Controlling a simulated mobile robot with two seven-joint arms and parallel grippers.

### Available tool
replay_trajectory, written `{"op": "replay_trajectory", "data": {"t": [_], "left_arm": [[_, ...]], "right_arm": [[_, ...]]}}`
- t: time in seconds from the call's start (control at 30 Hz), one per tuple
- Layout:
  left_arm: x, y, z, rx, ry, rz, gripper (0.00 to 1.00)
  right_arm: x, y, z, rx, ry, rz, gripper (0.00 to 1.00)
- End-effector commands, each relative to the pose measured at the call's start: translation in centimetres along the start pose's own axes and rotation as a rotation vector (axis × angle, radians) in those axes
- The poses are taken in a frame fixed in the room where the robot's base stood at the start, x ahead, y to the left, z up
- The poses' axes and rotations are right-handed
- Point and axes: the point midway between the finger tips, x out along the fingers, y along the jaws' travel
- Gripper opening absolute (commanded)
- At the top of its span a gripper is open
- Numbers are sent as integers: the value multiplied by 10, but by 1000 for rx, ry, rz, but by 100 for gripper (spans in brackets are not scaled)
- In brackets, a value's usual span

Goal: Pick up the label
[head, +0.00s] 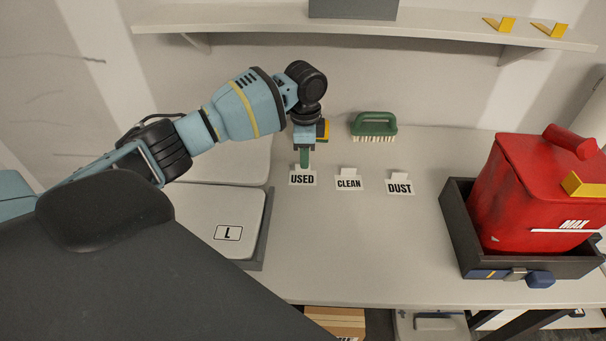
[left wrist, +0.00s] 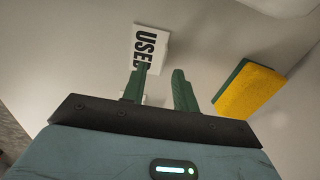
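Three white labels with black print stand in a row on the bench: USED (head: 302,180), CLEAN (head: 349,183) and DUST (head: 399,188). CLEAN and DUST each show a small tab on top. My left gripper (head: 304,160) is at the upper edge of the USED label and hides its tab. In the left wrist view the green fingers (left wrist: 159,82) are apart, with the USED label (left wrist: 151,45) just beyond the left finger, which covers part of it. I cannot tell whether the fingers touch it. My right gripper is out of view.
A yellow and green sponge (left wrist: 248,90) lies close beside the gripper. A green brush (head: 374,124) is behind the labels. A red container (head: 530,195) sits in a dark tray (head: 462,235) at right. A shelf (head: 420,25) runs above. The bench front is clear.

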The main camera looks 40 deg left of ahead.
Motion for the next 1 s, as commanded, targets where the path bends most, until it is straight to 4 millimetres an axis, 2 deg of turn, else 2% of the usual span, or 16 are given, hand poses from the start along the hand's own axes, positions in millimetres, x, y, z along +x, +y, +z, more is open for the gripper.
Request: {"op": "replay_trajectory", "data": {"t": [0.03,0.2,0.5,0.53,0.73,1.0], "left_arm": [[10,-1,0,0,-4,4,29],[30,-2,-1,0,-2,2,29],[34,-2,-1,0,0,0,29],[34,-2,-1,0,0,0,28],[34,-2,-1,0,0,0,2],[34,-3,-1,0,0,0,0]], "right_arm": [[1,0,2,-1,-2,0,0],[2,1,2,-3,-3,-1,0],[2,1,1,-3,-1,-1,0],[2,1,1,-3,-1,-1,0],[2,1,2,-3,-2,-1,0],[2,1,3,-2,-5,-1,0]]}}
